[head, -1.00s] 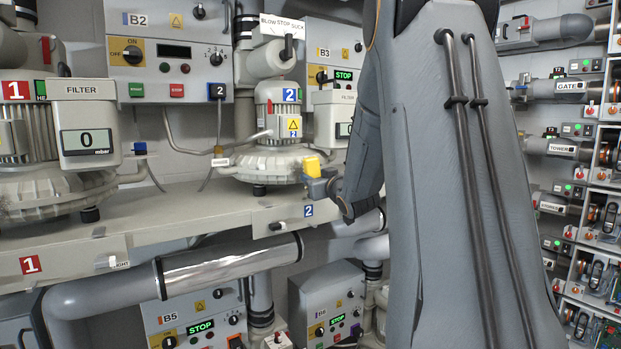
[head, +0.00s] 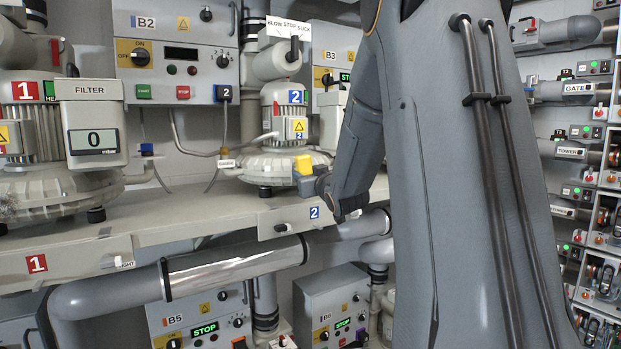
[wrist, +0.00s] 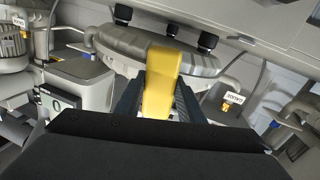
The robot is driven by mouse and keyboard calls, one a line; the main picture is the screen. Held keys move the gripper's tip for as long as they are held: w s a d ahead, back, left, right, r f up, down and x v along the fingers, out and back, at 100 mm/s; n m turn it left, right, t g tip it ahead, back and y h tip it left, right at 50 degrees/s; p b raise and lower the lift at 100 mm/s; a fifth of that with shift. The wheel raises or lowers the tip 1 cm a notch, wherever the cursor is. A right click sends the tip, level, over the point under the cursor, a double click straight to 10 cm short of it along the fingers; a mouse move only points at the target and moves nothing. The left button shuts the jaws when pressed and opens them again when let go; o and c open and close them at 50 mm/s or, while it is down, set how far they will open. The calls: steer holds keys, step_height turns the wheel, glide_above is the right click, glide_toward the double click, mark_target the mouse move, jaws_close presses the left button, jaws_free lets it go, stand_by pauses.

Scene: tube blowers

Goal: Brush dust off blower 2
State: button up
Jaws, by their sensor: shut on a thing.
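Blower 2 (head: 284,163) is a pale grey ribbed machine with a blue 2 label on its motor, standing on the shelf in the middle of the head view. Its round casing also shows in the wrist view (wrist: 125,48). My gripper (head: 312,183) is at the right front of this casing. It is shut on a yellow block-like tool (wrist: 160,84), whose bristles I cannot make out. The yellow tool (head: 304,165) overlaps the casing's right edge in the head view; I cannot tell whether it touches. My arm hides what lies to the right of the blower.
Blower 1 (head: 40,180) with a filter gauge box (head: 93,122) reading 0 stands at the left. The control box B2 (head: 180,55) is on the wall behind. The shelf (head: 190,212) is bare between the blowers. A shiny pipe (head: 235,268) runs below.

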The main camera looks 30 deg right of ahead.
steer(key=shift+w+a+b, duration=0.2)
steer(key=shift+a+b, duration=0.2)
steer(key=shift+a, duration=0.7)
steer(key=shift+w+a+b, duration=0.2)
steer(key=shift+a+b, duration=0.2)
steer(key=shift+a, duration=0.65)
steer(key=shift+s+r+p, duration=0.15)
steer(key=shift+r+p, duration=0.25)
steer(key=shift+r, duration=0.35)
steer(key=s+d+p, duration=0.1)
steer(key=d+p, duration=0.1)
steer(key=d, duration=0.6)
steer(key=shift+s+d, duration=0.15)
steer(key=shift+d, duration=0.15)
steer(key=shift+s+a+p, duration=0.15)
steer(key=shift+s+p, duration=0.05)
steer(key=shift+s, duration=0.8)
steer(key=shift+s+a+p, duration=0.2)
steer(key=shift+s+p, duration=0.05)
steer(key=shift+s, duration=0.7)
steer(key=shift+s+a+p, duration=0.15)
steer(key=shift+s+p, duration=0.05)
steer(key=shift+s, duration=0.8)
steer(key=s, duration=0.3)
steer(key=shift+a+p, duration=0.25)
steer(key=shift+p, duration=0.1)
